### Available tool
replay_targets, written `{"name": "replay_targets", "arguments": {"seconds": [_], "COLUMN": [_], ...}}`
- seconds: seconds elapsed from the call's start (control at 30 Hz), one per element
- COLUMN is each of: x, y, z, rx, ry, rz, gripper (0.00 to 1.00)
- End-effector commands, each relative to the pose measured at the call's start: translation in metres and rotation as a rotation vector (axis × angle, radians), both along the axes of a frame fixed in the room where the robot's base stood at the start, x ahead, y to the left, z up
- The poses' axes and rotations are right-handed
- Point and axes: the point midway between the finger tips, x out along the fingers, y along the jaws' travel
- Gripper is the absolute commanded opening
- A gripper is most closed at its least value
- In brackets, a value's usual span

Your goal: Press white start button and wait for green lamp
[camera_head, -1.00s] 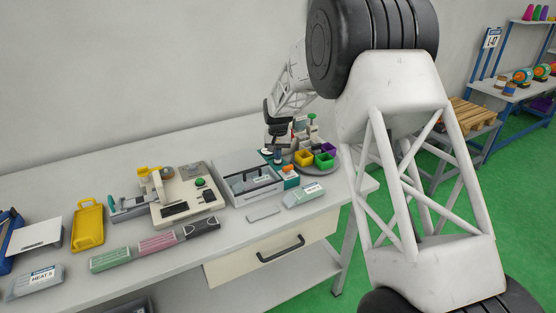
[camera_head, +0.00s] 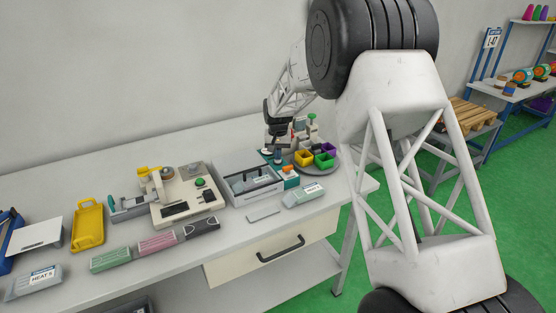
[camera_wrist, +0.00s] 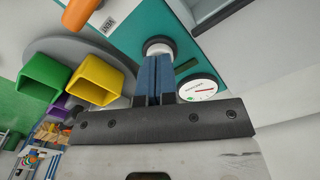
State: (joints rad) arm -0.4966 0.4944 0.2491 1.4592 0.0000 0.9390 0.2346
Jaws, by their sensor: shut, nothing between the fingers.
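The round white button (camera_wrist: 158,43) sits on a teal panel (camera_wrist: 218,37) in the wrist view. My gripper (camera_wrist: 157,60) is shut and empty, its blue fingertips together right at the button and covering part of it. I cannot tell whether the button is pressed down. A round white dial (camera_wrist: 198,88) with a red needle and a green mark is to the right of the fingers. In the head view my gripper (camera_head: 277,156) is low over the far right of the bench. I cannot make out a lit green lamp.
Yellow (camera_wrist: 93,80) and green (camera_wrist: 45,76) bins stand close to the left of my fingers on a grey round plate (camera_wrist: 68,45). An orange part (camera_wrist: 82,12) is on the panel. A grey open-topped box (camera_head: 255,188) stands left of the panel in the head view.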

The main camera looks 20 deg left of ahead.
Motion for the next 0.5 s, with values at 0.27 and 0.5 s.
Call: {"name": "replay_targets", "arguments": {"seconds": [0.27,0.5], "x": [0.0,0.0], "y": [0.0,0.0], "z": [0.015,0.02], "rx": [0.0,0.0], "ry": [-0.001,0.0], "rz": [0.0,0.0], "gripper": [0.0,0.0]}}
